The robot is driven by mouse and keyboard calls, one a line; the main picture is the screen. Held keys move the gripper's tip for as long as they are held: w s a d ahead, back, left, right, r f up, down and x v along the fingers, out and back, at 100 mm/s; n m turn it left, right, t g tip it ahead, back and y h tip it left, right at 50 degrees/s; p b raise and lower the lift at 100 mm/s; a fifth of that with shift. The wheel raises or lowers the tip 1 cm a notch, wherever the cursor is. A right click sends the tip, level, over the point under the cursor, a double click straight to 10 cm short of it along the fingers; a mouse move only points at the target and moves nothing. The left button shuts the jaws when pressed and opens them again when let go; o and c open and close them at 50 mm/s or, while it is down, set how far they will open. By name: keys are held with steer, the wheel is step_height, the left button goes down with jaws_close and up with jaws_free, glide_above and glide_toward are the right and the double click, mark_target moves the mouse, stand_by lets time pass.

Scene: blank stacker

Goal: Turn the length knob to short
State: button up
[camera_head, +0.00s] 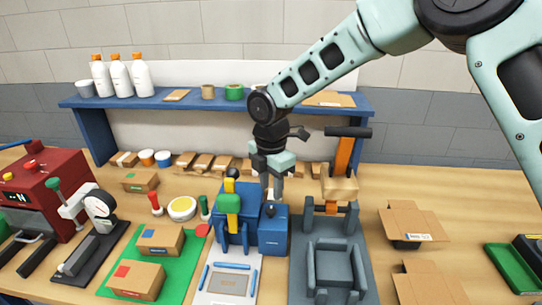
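A blue machine (237,240) stands at the middle of the bench, with a yellow upright part and a green block on its front. A smaller blue box (273,238) adjoins its right side and has a small dark knob (269,210) on top. No length marking is readable, so I cannot tell the knob's setting or confirm that it is the length knob. My gripper (272,198) points down just above this box, its fingers close to the knob. I cannot tell whether they touch it or how far apart they are.
A grey fixture (336,268) with an orange post (342,158) and dark handle stands close to the right. A white panel (228,285) lies in front. A green mat (190,280) with cartons is at left. A blue shelf (150,103) spans the back.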

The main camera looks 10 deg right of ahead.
step_height(320, 180, up, 11)
steer(key=b, duration=0.1)
steer(key=shift+b, duration=0.4)
steer(key=shift+f, duration=0.15)
